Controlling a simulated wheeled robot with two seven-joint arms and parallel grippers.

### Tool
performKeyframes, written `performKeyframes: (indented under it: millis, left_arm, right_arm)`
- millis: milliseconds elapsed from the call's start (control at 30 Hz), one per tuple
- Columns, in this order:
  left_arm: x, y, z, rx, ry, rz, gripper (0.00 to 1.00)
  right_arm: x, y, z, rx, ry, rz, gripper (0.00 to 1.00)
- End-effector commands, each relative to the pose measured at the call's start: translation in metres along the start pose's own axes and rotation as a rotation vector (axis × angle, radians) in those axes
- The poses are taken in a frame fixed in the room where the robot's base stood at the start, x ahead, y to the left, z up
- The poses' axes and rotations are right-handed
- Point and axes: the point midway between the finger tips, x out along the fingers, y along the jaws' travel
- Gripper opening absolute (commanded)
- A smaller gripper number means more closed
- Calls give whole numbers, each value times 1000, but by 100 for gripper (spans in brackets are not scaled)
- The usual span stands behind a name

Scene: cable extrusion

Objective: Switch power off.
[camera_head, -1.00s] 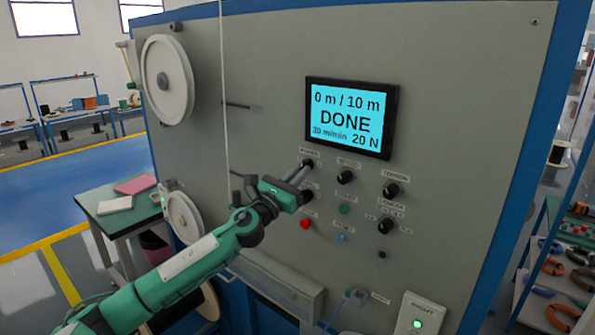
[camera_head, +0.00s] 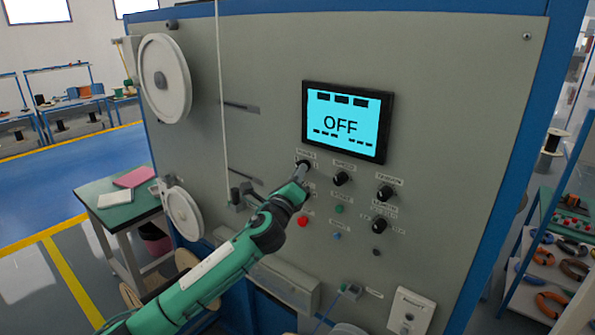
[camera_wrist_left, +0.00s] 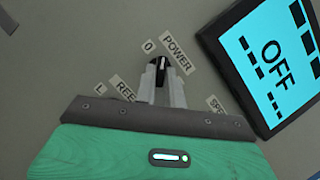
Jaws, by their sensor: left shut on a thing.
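The power knob (camera_wrist_left: 159,63) is a black knob with a white mark, beside the labels "0" and "POWER" in the left wrist view. My left gripper (camera_wrist_left: 160,75) is shut on this knob, one finger on each side. In the head view my left gripper (camera_head: 302,170) reaches up to the knob below the screen and largely hides it. The screen (camera_head: 341,122) is lit cyan and reads "OFF"; it also shows in the left wrist view (camera_wrist_left: 262,70). My right gripper is not in view.
Other black knobs (camera_head: 341,179), a red button (camera_head: 303,221) and a green button (camera_head: 339,209) sit close to the gripper on the grey panel (camera_head: 450,130). A white box (camera_head: 411,312) is at the lower right. A white reel (camera_head: 165,76) is at the upper left.

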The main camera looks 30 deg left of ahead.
Motion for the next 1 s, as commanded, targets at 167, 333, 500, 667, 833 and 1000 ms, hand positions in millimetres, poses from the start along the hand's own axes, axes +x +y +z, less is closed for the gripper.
performKeyframes:
  millis: [167,333,500,667,833,1000]
  left_arm:
    - [0,-2,2,-50,-2,20,0]
    - [0,-1,2,-70,-3,28,0]
    - [0,-1,2,-74,-3,30,0]
    - [0,-1,2,-73,-3,30,0]
    - [0,-1,2,-73,-3,29,32]
    - [0,-1,1,-72,-2,29,33]
  right_arm:
    - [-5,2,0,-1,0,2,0]
    - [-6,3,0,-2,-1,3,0]
    - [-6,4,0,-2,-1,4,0]
    - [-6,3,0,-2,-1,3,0]
    - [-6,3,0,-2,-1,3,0]
    - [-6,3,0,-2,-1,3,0]
